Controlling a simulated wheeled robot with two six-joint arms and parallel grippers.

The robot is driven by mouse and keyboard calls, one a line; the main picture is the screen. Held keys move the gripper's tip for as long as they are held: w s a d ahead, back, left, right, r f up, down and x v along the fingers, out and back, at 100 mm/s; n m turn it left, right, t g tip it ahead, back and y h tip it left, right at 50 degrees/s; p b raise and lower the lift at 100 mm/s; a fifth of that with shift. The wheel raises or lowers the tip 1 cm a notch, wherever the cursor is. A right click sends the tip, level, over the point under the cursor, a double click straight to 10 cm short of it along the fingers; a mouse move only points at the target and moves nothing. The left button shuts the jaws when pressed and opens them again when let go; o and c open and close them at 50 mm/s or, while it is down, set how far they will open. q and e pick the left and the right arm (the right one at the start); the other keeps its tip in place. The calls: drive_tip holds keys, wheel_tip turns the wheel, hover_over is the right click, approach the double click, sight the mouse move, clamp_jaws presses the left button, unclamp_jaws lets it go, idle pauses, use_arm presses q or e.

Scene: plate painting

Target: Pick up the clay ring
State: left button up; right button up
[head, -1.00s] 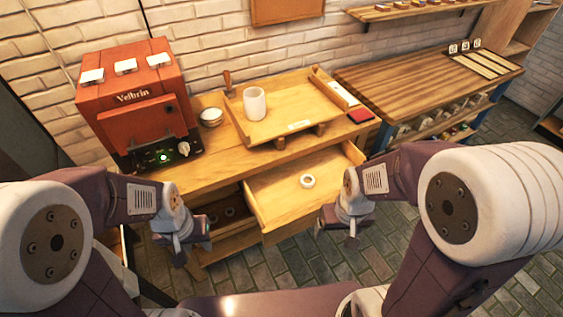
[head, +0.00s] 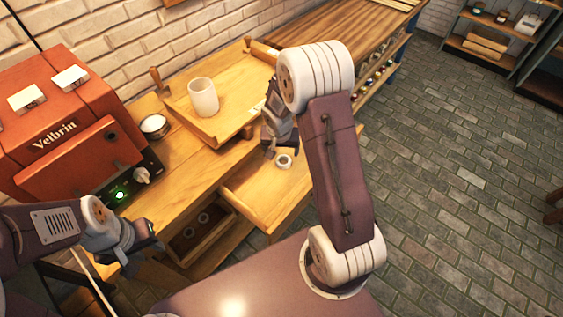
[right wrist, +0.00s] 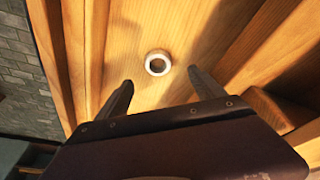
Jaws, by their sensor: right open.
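The clay ring (head: 284,161) is small and white. It lies flat in the open wooden drawer (head: 246,192). In the right wrist view the ring (right wrist: 158,53) lies just beyond the fingertips, roughly between their lines. My right gripper (right wrist: 161,76) is open and empty, with one finger on each side. In the head view my right gripper (head: 270,152) hangs over the drawer, just left of the ring. My left gripper (head: 143,256) is at the lower left, in front of the bench and away from the ring; its jaw state is unclear.
A wooden tray (head: 226,124) with a white cup (head: 203,97) stands on the bench behind the drawer. A red kiln-like machine (head: 58,130) is at the left. The drawer walls rise close around the ring.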

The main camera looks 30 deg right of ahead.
sight(284, 160)
drive_tip(key=x, duration=0.4)
drive_tip(key=shift+w+d+b, duration=0.1)
drive_tip(key=shift+d+b, duration=0.05)
drive_tip(key=shift+b, duration=0.2)
drive_tip(key=shift+w+f, duration=0.15)
drive_tip(key=shift+f, duration=0.2)
drive_tip(key=x, duration=0.2)
drive_tip(key=b+x, duration=0.1)
drive_tip(key=x, duration=0.1)
drive_tip(key=shift+d+f, duration=0.1)
drive_tip(key=shift+d, duration=0.2)
drive_tip(key=shift+f, duration=0.25)
drive_tip(key=shift+r, duration=0.1)
drive_tip(key=c, duration=1.5)
drive_tip(key=shift+o, duration=0.2)
wheel_tip(284, 160, up, 5)
drive_tip(key=shift+d+f+p, duration=0.1)
drive_tip(key=shift+d+p, duration=0.1)
drive_tip(key=shift+p, duration=1.05)
drive_tip(key=s+d+r+p, duration=0.4)
drive_tip(key=d+r, duration=0.2)
drive_tip(key=d, duration=0.4)
drive_tip(key=shift+s+d, duration=0.25)
